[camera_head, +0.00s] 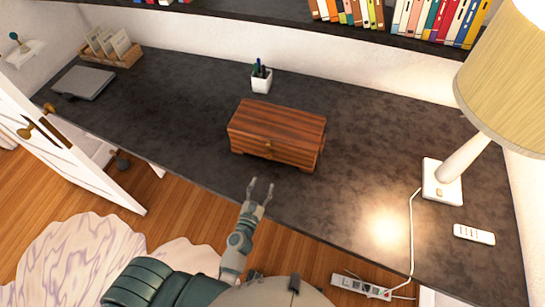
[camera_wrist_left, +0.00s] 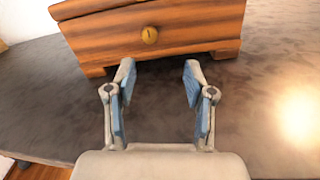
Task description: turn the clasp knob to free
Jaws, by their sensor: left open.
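A striped brown wooden box (camera_head: 277,133) stands closed on the dark desk. Its small round brass clasp knob (camera_head: 268,145) sits on the front face. In the left wrist view the knob (camera_wrist_left: 149,35) is near the top centre, with a dark slot mark on it. My left gripper (camera_head: 261,182) is open and empty, in front of the box and below the knob in the picture. In the left wrist view its two fingers (camera_wrist_left: 158,72) point toward the box's lower front, apart from the knob. My right gripper is not in view.
The dark desk (camera_head: 370,130) is clear around the box. A white pen cup (camera_head: 261,80) stands behind it. A lamp (camera_head: 443,178), its cord and a white remote (camera_head: 474,234) are at right. A laptop (camera_head: 84,83) lies far left.

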